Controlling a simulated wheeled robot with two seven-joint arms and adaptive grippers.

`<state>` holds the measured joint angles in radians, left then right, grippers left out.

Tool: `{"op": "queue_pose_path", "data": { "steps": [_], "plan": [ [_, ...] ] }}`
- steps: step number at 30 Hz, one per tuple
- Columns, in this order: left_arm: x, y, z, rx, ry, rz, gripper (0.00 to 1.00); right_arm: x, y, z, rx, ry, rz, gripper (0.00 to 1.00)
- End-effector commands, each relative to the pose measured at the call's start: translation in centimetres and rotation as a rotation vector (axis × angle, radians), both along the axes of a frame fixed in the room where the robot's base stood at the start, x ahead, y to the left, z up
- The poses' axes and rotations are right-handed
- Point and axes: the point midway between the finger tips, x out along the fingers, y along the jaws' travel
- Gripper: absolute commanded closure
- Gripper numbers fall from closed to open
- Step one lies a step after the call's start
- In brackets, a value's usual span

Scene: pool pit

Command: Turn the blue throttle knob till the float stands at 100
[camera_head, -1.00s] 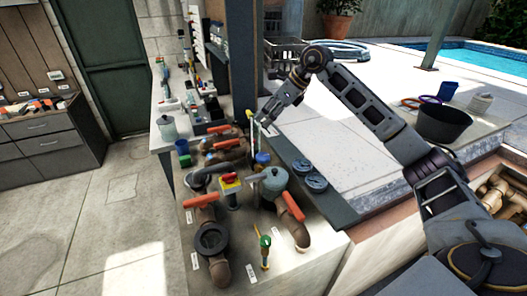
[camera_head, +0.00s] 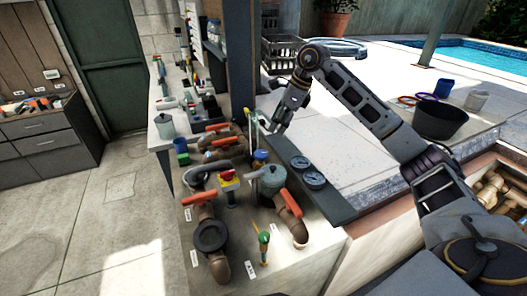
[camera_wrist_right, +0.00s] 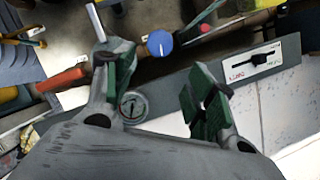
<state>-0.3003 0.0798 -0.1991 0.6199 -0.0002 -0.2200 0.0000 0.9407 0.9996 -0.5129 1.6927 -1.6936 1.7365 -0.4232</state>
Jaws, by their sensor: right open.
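The blue throttle knob (camera_head: 261,155) stands on the pipework in the middle of the bench, below my right gripper in the head view. It also shows in the right wrist view (camera_wrist_right: 160,43), between and beyond the fingers and apart from them. My right gripper (camera_head: 268,126) is open and empty above the back of the bench; its spread fingers show in the right wrist view (camera_wrist_right: 160,88). A slim upright tube (camera_head: 253,127) with a yellow-green top stands just left of the gripper. I cannot make out a float or scale reading. My left gripper is not in view.
Pipes with orange-red handles (camera_head: 289,202) crowd the bench around the knob. Two round gauges (camera_head: 314,179) lie to its right. A dark post (camera_head: 244,70) rises behind.

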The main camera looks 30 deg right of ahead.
Motion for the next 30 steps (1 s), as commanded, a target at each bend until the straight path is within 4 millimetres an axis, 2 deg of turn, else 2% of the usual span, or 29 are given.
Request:
{"op": "queue_pose_path", "data": {
  "steps": [8, 30],
  "plan": [
    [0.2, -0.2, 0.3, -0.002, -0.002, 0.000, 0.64, 0.5, 0.8, -2.2, 0.001, 0.003, 0.001, 0.44],
    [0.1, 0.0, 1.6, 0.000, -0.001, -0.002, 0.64, 2.7, 3.7, -10.8, 0.002, 0.000, -0.001, 0.44]
  ]
}}
